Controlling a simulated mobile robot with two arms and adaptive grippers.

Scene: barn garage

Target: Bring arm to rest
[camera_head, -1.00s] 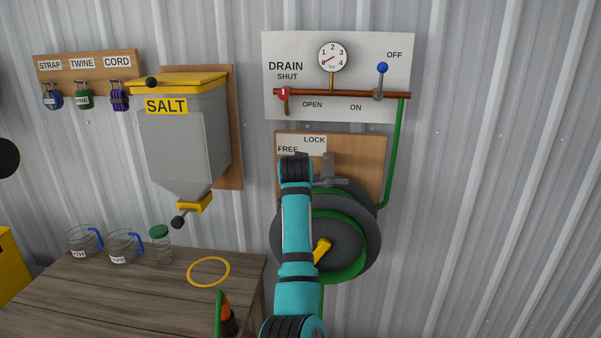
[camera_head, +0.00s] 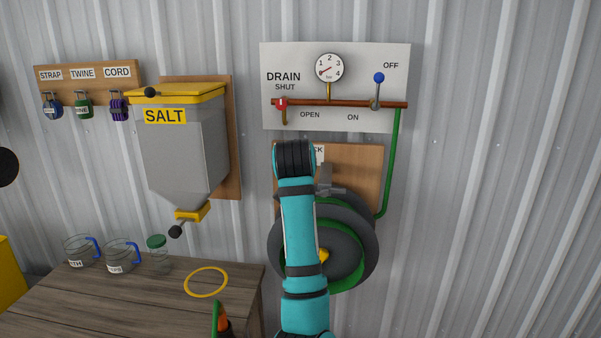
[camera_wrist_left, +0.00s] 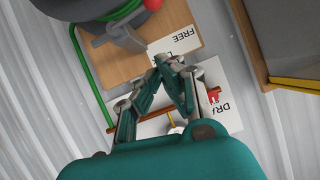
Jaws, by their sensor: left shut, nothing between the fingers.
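My left arm (camera_head: 302,225), teal with black bands, rises from the bottom middle in the head view, in front of the hose reel (camera_head: 362,258) and its wooden board (camera_head: 366,160). My left gripper is hidden there behind the arm. In the left wrist view my left gripper (camera_wrist_left: 168,64) has its fingertips together and empty. It appears in front of the FREE label and the white drain panel (camera_wrist_left: 209,78); I cannot tell the gap to them. My right gripper is in neither view.
The drain panel (camera_head: 340,121) has a red valve handle and a blue-knobbed lever. A salt hopper (camera_head: 183,150) hangs left of the reel. Jugs, a jar and a yellow ring (camera_head: 206,295) are on the wooden table (camera_head: 110,305). The wall at right is clear.

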